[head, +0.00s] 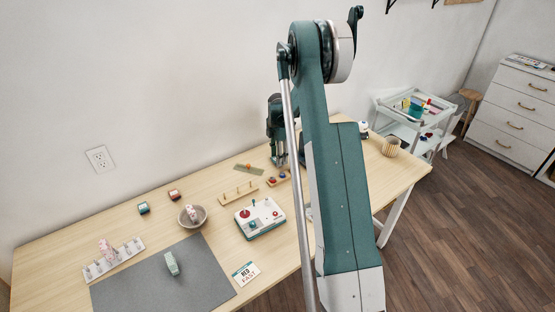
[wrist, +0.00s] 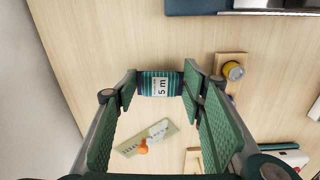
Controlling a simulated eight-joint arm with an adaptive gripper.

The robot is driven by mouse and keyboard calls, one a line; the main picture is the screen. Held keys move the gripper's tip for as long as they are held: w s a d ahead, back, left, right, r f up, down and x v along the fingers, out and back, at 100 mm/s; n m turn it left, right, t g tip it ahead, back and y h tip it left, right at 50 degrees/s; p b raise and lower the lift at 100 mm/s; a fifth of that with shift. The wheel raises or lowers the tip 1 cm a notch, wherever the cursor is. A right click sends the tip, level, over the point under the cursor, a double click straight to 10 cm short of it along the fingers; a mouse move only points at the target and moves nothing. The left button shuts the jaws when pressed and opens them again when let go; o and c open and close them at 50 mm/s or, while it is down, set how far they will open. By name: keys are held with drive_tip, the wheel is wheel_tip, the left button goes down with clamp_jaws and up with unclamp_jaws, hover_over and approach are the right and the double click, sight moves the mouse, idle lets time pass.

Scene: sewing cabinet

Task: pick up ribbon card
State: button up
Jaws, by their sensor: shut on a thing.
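The ribbon card (wrist: 160,84) shows in the wrist view as a small card wound with dark and teal stripes, with a white "5 m" label in its middle. My gripper (wrist: 159,86) is shut on it, with a green padded fingertip at each short side. In the head view my gripper (head: 279,155) points down over the far part of the table, behind my arm. I cannot make out the ribbon card there. I cannot tell how high it is above the table.
Below in the wrist view lie a grey-green card (wrist: 155,134) and a wooden block with a yellow spool (wrist: 233,70). On the table (head: 330,193) stand a pegged wooden rack (head: 238,193), a white box with knobs (head: 260,218) and a bowl (head: 192,222). The wall is close behind.

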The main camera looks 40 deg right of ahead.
wheel_tip(320, 180, up, 9)
drive_tip(key=p, duration=0.1)
drive_tip(key=shift+r, duration=0.15)
idle(0.9)
drive_tip(key=b, duration=0.1)
hover_over(205, 183)
drive_tip(key=shift+w+r+n, duration=0.1)
drive_tip(key=shift+w+n, duration=0.05)
drive_tip(key=shift+n, duration=0.25)
drive_tip(key=shift+f+b, duration=0.6)
drive_tip(key=shift+f, duration=2.55)
drive_tip(key=shift+f+b, duration=0.35)
drive_tip(key=shift+f, duration=1.5)
